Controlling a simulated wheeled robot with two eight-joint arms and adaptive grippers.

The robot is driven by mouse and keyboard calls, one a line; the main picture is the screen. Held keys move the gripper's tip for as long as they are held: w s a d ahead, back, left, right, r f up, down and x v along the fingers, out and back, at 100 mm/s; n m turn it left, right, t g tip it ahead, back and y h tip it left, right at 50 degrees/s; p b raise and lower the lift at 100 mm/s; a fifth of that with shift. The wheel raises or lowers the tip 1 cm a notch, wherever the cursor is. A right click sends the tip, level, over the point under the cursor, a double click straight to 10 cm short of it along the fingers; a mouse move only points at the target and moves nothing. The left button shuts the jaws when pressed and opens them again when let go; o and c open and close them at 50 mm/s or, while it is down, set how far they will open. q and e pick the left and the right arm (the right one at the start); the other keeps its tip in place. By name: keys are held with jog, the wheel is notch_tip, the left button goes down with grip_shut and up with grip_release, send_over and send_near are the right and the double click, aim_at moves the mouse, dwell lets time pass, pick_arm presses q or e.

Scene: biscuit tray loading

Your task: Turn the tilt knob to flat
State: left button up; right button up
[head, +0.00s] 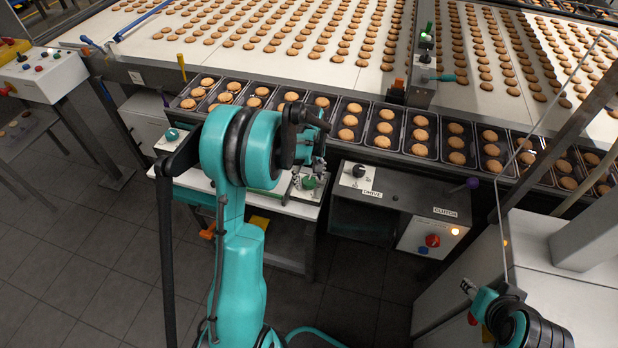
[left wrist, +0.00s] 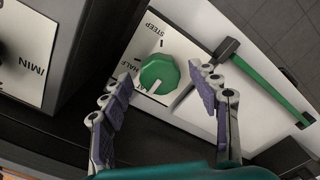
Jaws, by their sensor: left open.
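The green tilt knob (left wrist: 158,73) sits on a white plate (left wrist: 133,62) in the left wrist view. In the head view the knob (head: 309,182) shows just below my left gripper (head: 313,163).
A green-handled bar (left wrist: 265,85) lies beside the knob. A row of biscuit trays (head: 398,150) runs behind, before the biscuit-covered belt (head: 300,68).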

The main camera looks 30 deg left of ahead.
aim_at(309, 180)
pick_arm(q)
notch_tip(309, 180, up, 12)
dwell(0.5)
dwell(0.4)
